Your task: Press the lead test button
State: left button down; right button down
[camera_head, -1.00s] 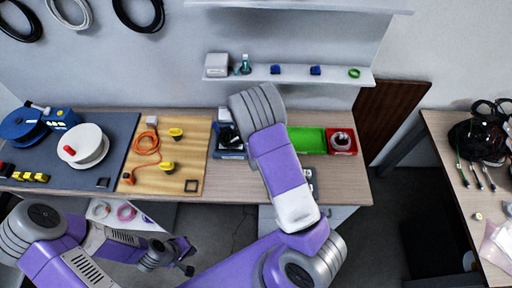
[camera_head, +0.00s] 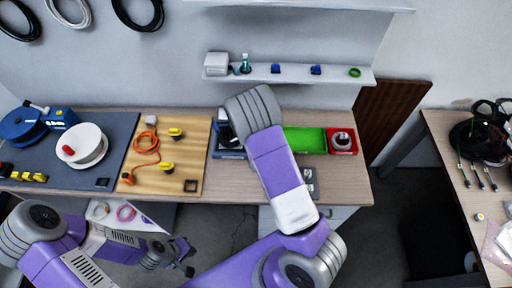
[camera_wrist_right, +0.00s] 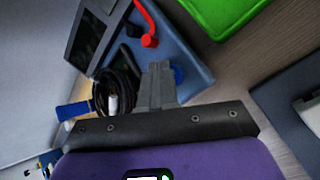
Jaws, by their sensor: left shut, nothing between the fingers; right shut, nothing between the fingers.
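My right gripper (camera_wrist_right: 160,84) is shut and empty in the right wrist view. It points over a blue tray (camera_wrist_right: 190,55) that holds a dark-screened device (camera_wrist_right: 92,36), a red bent part (camera_wrist_right: 150,25) and a coiled black cable (camera_wrist_right: 115,90). A blue round part (camera_wrist_right: 178,75) shows just beside the fingertips; I cannot tell whether they touch it. In the head view my right arm covers its own gripper and part of the blue tray (camera_head: 228,154). No button can be clearly made out as the lead test button. My left gripper (camera_head: 187,258) is shut and empty, low in front of the bench.
A wooden board (camera_head: 190,150) with yellow-topped parts (camera_head: 167,167) and an orange cable (camera_head: 147,150) lies left of the tray. Green (camera_head: 305,140) and red (camera_head: 343,149) bins stand to its right. A shelf (camera_head: 290,76) hangs above.

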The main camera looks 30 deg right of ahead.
jog(key=shift+f, duration=0.35)
jog(key=shift+r, duration=0.15)
dwell(0.4)
jog(key=shift+r+p, duration=0.55)
jog(key=shift+r, duration=0.2)
notch_tip(320, 180, up, 5)
jog(key=p, duration=0.4)
dwell(0.8)
